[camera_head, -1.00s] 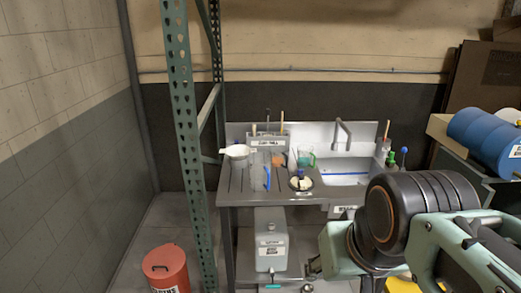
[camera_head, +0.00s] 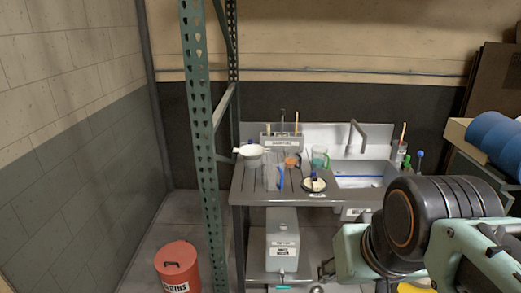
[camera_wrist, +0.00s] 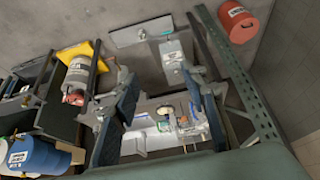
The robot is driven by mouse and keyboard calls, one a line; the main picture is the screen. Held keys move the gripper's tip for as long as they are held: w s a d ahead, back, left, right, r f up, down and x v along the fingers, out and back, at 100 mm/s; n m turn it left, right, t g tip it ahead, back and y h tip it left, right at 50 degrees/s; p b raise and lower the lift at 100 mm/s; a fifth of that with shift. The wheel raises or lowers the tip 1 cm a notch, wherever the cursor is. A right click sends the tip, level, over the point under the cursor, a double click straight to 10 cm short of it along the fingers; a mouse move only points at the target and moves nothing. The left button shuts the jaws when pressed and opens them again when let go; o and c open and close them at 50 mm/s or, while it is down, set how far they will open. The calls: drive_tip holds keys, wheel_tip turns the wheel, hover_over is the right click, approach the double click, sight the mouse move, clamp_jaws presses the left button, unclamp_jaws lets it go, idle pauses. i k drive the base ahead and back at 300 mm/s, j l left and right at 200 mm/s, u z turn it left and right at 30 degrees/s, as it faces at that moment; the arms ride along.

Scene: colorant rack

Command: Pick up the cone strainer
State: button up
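A white, round, bowl-like piece with a short handle to its left, which looks like the cone strainer (camera_head: 250,150), sits at the left end of the sink counter (camera_head: 255,190) in the head view. Its lower part is hard to make out. In the wrist view I cannot pick it out surely among the small items on the counter. My gripper (camera_wrist: 168,110) shows there with its two dark fingers wide apart and nothing between them. It is well away from the counter. In the head view my arm fills the lower right and the fingertips cannot be made out.
A green rack post (camera_head: 196,120) stands left of the counter. A red bin (camera_head: 178,265) is on the floor at left. A blue drum (camera_head: 490,135) is at right.

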sight(252, 152)
drive_tip(key=i+u, duration=0.2)
drive_tip(key=u, duration=0.7)
drive_tip(key=i+l+u, duration=0.15)
drive_tip(key=i+u, duration=0.15)
drive_tip(key=i+l+u, duration=0.5)
drive_tip(key=i+l, duration=0.35)
drive_tip(key=l, duration=0.1)
